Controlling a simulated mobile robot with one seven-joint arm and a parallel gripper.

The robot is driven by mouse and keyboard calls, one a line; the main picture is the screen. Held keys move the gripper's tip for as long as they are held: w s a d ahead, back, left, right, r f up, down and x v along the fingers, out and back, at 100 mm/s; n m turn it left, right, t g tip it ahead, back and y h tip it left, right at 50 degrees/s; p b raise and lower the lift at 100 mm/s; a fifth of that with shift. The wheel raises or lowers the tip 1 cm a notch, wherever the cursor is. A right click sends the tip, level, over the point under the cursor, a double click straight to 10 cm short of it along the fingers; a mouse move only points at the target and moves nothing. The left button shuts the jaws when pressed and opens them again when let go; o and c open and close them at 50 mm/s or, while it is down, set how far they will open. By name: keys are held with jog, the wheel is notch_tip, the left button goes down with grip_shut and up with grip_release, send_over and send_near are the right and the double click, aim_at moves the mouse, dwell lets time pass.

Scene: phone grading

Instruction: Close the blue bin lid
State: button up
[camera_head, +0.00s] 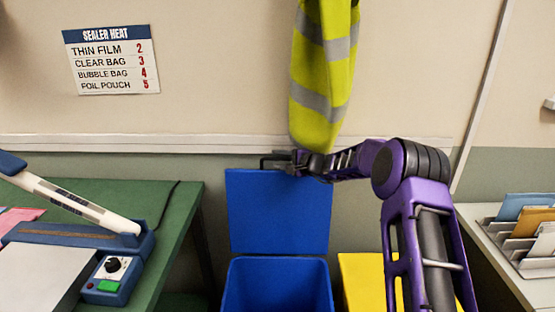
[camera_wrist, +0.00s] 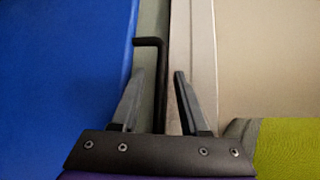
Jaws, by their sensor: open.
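The blue bin lid (camera_head: 278,212) stands open and upright behind the blue bin (camera_head: 277,288). A thin black handle (camera_head: 264,161) sticks up at the lid's top edge. My gripper (camera_head: 290,160) is at that top edge, right by the handle. In the wrist view, the lid (camera_wrist: 62,70) fills the left side. The bent black handle (camera_wrist: 150,41) reaches from the lid's edge and runs down between the two fingers of my gripper (camera_wrist: 159,75). The fingers are apart, with visible gaps beside the handle. In the head view, the fingertips are small and hard to make out.
A yellow hi-vis vest (camera_head: 322,75) hangs just above my gripper. A yellow bin (camera_head: 362,280) stands to the right, partly behind my arm. A green table (camera_head: 165,210) with a sealer (camera_head: 75,205) is at left. A file rack (camera_head: 525,265) is at right.

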jog(key=shift+w+a+f, duration=0.1)
jog(key=shift+w+a, duration=0.1)
jog(key=shift+a, duration=0.05)
grip_shut()
dwell(1.4)
